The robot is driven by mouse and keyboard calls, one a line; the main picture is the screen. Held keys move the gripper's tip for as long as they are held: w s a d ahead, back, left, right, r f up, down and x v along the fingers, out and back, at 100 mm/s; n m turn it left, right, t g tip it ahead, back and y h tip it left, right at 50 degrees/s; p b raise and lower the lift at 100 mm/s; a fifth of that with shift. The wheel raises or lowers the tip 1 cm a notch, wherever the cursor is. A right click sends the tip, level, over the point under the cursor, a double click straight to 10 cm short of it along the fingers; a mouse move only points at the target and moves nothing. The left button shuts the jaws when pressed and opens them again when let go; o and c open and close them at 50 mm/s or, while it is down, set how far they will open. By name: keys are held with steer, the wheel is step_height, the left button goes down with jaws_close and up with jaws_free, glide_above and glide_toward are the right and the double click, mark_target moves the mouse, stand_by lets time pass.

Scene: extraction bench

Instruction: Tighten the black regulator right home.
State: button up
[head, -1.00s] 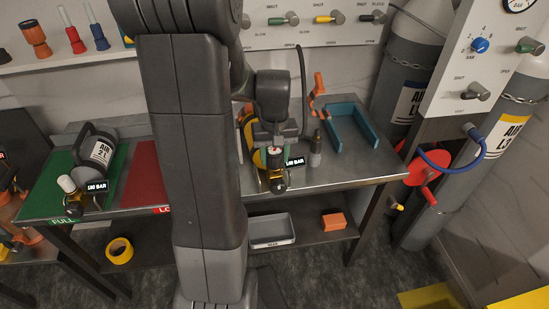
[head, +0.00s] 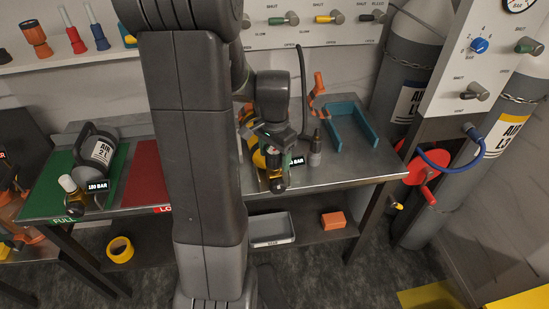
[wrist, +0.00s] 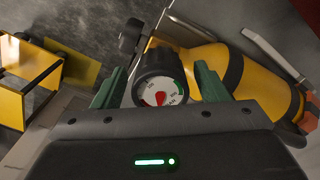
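The black regulator (wrist: 160,82) shows in the wrist view as a round black body with a red, white and green dial facing the camera. It sits beside a yellow cylinder (wrist: 205,68) with black bands, which lies on the bench. My gripper (wrist: 162,80) has its two green fingers on either side of the regulator, with a narrow gap visible at each side. In the head view my gripper (head: 275,150) is over the cylinder's front end and hides most of it and the regulator. How far the regulator is screwed in cannot be told.
A blue tray (head: 368,138) is farther right. The bench front right is clear.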

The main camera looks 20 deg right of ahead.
steer(key=n, duration=0.3)
steer(key=shift+n, duration=0.3)
steer(key=n, duration=0.8)
steer(key=shift+n, duration=0.4)
steer(key=n, duration=0.3)
steer(key=shift+p, duration=0.3)
steer(key=n, duration=1)
steer(key=shift+n, duration=0.4)
steer(key=shift+c, duration=0.5)
